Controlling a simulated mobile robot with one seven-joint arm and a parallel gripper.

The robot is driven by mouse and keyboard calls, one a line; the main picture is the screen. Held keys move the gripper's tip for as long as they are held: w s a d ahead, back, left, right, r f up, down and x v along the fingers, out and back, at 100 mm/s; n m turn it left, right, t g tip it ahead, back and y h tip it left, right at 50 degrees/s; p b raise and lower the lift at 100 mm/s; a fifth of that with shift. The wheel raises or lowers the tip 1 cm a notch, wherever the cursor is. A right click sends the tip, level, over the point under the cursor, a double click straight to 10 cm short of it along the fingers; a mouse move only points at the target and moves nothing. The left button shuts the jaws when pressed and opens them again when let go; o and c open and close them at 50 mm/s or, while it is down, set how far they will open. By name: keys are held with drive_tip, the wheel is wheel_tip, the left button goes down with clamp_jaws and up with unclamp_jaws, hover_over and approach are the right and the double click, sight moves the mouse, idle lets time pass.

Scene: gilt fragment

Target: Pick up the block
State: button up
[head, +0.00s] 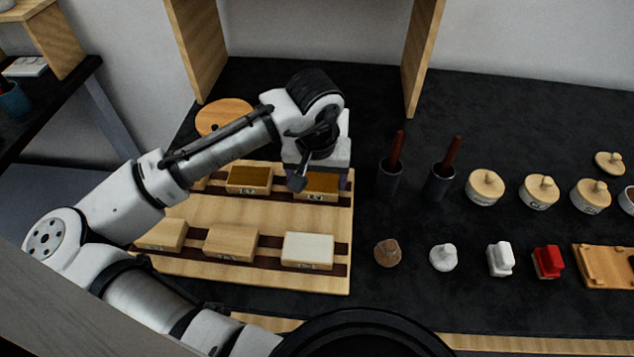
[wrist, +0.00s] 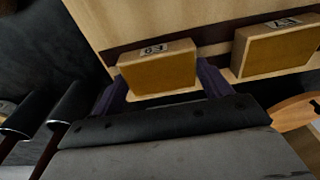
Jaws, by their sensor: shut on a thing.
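A wooden block with a golden-brown top (head: 319,182) sits at the right end of the back row on the wooden rack (head: 230,210). My gripper (wrist: 163,84) is around this block in the wrist view, one dark finger on each side, shut on it. The same block (wrist: 157,70) shows a printed label on its edge. In the head view my gripper hides part of the block and its back edge. I cannot tell whether the block is clear of the rack.
Another golden-topped block (head: 249,178) stands left of it. Paler blocks (head: 231,243) fill the front row. Dark cups with brown handles (head: 390,175) stand right of the rack, and several lidded jars (head: 485,186) beyond. Small pieces, including a red one (head: 547,262), lie in front.

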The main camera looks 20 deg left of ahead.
sight(317, 182)
wheel_tip(317, 182, up, 20)
drive_tip(key=b, duration=0.1)
idle(0.5)
